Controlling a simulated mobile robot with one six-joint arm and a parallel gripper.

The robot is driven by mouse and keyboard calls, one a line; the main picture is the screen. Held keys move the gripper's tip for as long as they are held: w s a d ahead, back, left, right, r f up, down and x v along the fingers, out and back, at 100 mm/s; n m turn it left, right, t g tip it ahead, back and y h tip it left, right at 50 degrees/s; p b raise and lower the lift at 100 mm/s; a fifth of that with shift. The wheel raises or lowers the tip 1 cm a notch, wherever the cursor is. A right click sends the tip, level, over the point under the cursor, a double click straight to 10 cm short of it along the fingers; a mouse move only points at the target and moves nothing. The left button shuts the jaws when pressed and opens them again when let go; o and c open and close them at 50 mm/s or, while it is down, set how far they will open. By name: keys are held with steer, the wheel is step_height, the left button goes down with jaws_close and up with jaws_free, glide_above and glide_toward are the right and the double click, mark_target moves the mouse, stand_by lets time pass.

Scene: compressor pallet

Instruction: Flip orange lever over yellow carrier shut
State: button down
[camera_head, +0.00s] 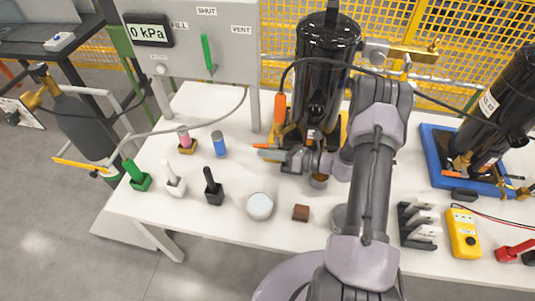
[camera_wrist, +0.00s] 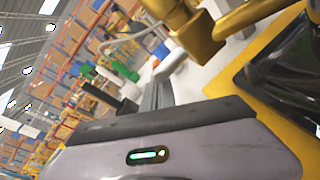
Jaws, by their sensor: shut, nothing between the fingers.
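The yellow carrier (camera_head: 284,133) stands at the back middle of the white table under a glossy black compressor (camera_head: 327,45). Its edge also shows in the wrist view (camera_wrist: 222,82). An orange lever (camera_head: 279,108) points upright at the carrier's left side. My gripper (camera_head: 268,154) is shut and empty, low in front of the carrier and below the lever, apart from the lever's upright handle. A small orange piece shows by the fingertips; I cannot tell what it belongs to. My arm hides the carrier's right front. In the wrist view a brass fitting (camera_wrist: 200,30) is close to the gripper body.
A blue carrier (camera_head: 437,150) with another black compressor stands at the right. A panel with a 0 kPa display (camera_head: 149,30) and green handle (camera_head: 208,53) is at the back left. Several small colored objects, a white round container (camera_head: 260,206) and a yellow meter (camera_head: 463,233) line the front.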

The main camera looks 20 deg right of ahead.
step_height(320, 180, up, 4)
steer(key=p, duration=0.3)
steer(key=s+a+r+p, duration=0.1)
steer(key=s+a+p, duration=0.1)
steer(key=s, duration=1.3)
steer(key=shift+s+a+p, duration=0.25)
steer(key=shift+s+p, duration=0.15)
steer(key=shift+p, duration=0.25)
steer(key=s+a+r+n+g+h, duration=0.1)
steer(key=s+a+r+n+h, duration=0.2)
steer(key=r+n, duration=0.6)
steer(key=s+a+r+n+g+h+b, duration=0.1)
steer(key=s+a+r+n+g+h, duration=0.1)
steer(key=r+n, duration=0.8)
steer(key=s+a+r+n+g+h, duration=0.2)
steer(key=s+a+r+n+h, duration=0.2)
steer(key=r+n, duration=0.5)
steer(key=shift+s+a+r+h, duration=0.15)
steer(key=shift+s+a+h, duration=0.05)
steer(key=shift+s+h, duration=0.25)
